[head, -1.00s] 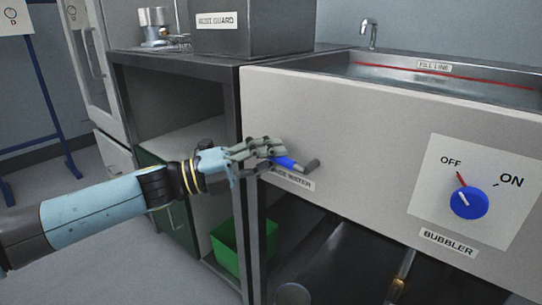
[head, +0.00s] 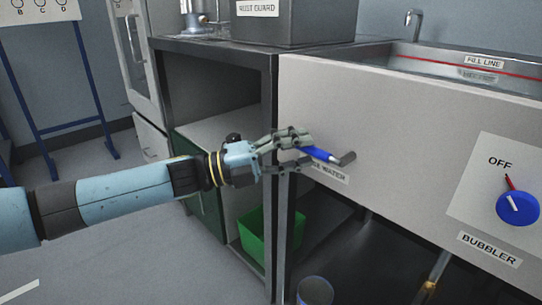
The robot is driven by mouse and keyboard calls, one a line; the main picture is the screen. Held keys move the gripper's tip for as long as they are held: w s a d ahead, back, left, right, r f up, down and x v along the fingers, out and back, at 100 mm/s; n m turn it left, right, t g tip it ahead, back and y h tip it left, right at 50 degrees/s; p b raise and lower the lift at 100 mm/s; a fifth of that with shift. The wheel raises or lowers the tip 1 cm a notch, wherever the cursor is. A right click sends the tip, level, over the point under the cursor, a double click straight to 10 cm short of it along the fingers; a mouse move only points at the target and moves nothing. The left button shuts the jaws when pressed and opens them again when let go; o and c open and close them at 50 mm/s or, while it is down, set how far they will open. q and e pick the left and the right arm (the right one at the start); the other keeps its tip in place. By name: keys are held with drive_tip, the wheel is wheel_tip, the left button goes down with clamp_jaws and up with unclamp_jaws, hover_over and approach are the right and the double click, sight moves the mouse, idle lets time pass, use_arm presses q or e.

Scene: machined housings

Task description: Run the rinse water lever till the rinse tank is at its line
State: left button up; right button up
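The rinse water lever (head: 321,154) has a blue grip and a grey end, and sticks out from the pale front panel above a partly covered label reading "WATER". My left gripper (head: 308,153) is at the left end of the blue grip. A reflection of the label shows below the line. The exact water height is hard to tell. My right gripper is not in view.
A blue bubbler knob (head: 517,207) sits on the panel at the right, its red mark near OFF. A tap (head: 414,24) stands behind the tank.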

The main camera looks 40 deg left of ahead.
use_arm(q)
drive_tip(key=v, duration=1)
drive_tip(key=shift+s+a, duration=0.15)
drive_tip(key=shift+a, duration=0.05)
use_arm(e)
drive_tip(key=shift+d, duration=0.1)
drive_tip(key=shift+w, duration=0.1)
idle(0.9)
